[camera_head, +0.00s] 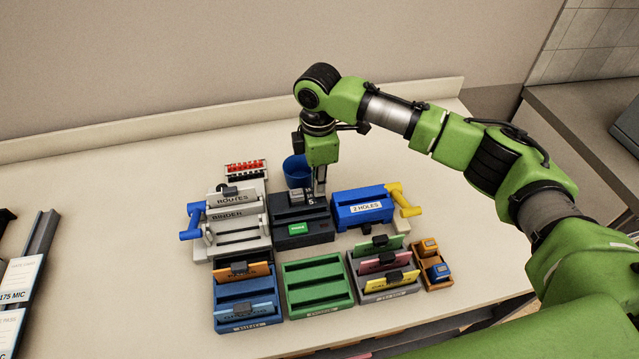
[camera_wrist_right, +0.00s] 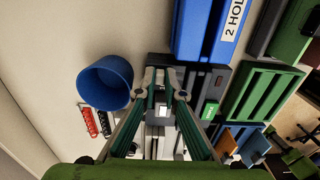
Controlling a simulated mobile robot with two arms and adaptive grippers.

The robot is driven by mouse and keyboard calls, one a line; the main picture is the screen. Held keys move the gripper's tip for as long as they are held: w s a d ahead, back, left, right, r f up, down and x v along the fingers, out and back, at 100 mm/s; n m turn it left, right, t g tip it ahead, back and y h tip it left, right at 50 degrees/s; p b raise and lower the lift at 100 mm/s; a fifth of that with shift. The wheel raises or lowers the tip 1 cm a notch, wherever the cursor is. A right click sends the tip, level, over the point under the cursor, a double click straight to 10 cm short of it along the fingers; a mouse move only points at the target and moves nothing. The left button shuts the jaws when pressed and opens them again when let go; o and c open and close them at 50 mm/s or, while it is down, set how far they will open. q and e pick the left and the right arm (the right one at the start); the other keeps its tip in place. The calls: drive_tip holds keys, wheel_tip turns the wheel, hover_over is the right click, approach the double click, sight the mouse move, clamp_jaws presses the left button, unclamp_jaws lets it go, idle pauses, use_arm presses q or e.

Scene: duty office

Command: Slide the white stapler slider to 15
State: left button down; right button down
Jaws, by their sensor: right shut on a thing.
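The dark grey stapler (camera_head: 290,235) with a green button stands on the table between the binder and the blue hole punch. Its white slider (camera_head: 296,197) is on top toward the back, and a white "5" shows beside it. My right gripper (camera_head: 318,190) points down at the back right of the stapler and is shut on the slider. In the right wrist view my right gripper (camera_wrist_right: 162,92) has its fingers around the small white slider (camera_wrist_right: 163,110) on the stapler (camera_wrist_right: 212,82). The scale is mostly hidden. My left gripper is out of view.
The grey binder (camera_head: 236,240) with a blue handle stands left, the blue hole punch (camera_head: 362,213) right, and a blue cup (camera_head: 294,166) behind. Green (camera_head: 318,297) and blue (camera_head: 247,310) trays sit in front. The table's left side is mostly clear.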

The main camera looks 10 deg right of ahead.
drive_tip(key=shift+w+r, duration=0.1)
drive_tip(key=shift+w, duration=0.6)
drive_tip(key=c, duration=2.4)
unclamp_jaws()
drive_tip(key=shift+w, duration=0.1)
wheel_tip(320, 180, up, 12)
